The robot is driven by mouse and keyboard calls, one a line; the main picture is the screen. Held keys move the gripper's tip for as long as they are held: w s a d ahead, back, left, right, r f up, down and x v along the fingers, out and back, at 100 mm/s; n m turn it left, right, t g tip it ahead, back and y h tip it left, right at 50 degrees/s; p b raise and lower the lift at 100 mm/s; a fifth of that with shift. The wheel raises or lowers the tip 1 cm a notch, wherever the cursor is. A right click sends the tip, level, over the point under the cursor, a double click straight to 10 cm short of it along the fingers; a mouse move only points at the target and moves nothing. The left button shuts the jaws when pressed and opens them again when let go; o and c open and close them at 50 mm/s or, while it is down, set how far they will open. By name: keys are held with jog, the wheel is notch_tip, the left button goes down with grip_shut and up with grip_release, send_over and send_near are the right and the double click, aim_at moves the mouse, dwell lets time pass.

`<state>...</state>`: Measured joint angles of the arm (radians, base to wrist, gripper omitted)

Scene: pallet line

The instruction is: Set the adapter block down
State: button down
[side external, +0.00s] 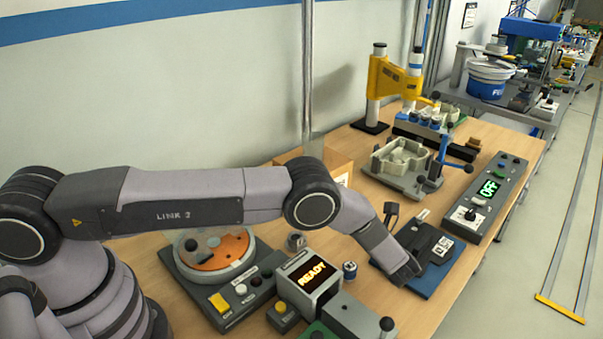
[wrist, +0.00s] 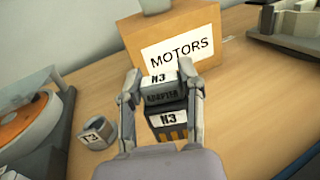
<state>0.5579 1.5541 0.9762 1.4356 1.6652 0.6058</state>
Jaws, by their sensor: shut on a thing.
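I cannot tell from this view whether the block touches the table. In the side view my arm reaches down at the right of the table, and I cannot clearly make out the fingers or the held block there.
The MOTORS box (wrist: 177,42) stands behind the block. A small N3-labelled part (wrist: 97,133) lies to the left, near the orange disc unit (side external: 215,250).

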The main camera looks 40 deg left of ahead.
jog(key=shift+w+f, duration=0.15)
jog(key=shift+f, duration=1.55)
jog(key=c, duration=0.7)
grip_release()
jog(key=shift+f, duration=0.1)
jog(key=shift+o, duration=0.2)
